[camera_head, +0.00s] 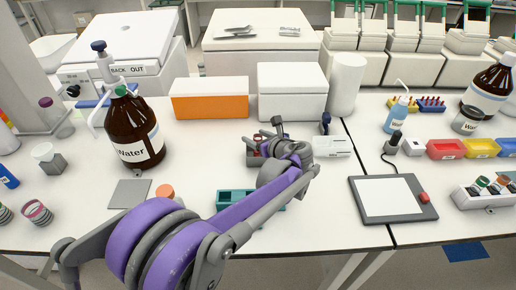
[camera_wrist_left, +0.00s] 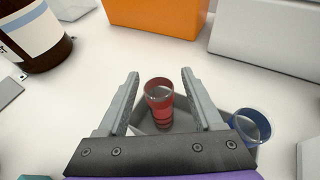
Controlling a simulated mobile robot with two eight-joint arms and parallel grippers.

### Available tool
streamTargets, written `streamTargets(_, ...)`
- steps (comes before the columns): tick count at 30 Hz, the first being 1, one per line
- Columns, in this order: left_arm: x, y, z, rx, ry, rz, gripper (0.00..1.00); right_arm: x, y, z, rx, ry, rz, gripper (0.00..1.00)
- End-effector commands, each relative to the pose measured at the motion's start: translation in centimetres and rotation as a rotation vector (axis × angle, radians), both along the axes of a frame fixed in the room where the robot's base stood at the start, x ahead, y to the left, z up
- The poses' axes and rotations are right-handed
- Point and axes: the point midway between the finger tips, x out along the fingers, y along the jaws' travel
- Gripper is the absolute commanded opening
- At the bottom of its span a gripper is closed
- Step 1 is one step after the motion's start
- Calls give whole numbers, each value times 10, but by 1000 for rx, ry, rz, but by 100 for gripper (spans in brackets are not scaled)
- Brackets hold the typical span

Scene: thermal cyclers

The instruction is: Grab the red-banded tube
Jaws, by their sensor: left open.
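The red-banded tube (camera_wrist_left: 159,101) stands in a grey holder (camera_wrist_left: 146,127) in the left wrist view. Its open top faces me. My left gripper (camera_wrist_left: 160,80) is open, with one finger on each side of the tube and a gap to both. A blue-banded tube (camera_wrist_left: 250,126) stands just right of the right finger. In the head view my left gripper (camera_head: 268,133) is over the same spot on the table, and the arm hides most of the holder. My right gripper is not in view.
An orange-fronted box (camera_head: 209,107) and a white box (camera_head: 292,104) stand behind the gripper. A brown water bottle (camera_head: 133,130) is to the left. A teal rack (camera_head: 234,199) lies nearer, partly under my arm. A grey tablet (camera_head: 388,196) lies right.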

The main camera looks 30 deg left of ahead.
Motion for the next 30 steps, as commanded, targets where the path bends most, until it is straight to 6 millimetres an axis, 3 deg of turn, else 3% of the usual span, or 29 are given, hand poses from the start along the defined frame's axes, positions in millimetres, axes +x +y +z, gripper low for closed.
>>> streamTargets(3, 5, 10, -4, 0, 0, 1, 68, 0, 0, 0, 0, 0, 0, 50)
streamTargets(11, 6, 11, -5, -1, 0, 0, 68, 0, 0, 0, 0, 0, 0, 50)
streamTargets(22, 5, 11, -5, -1, 0, 0, 1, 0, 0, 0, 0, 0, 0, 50)
streamTargets(30, 5, 11, -5, -1, 0, 0, 0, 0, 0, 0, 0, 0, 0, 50)
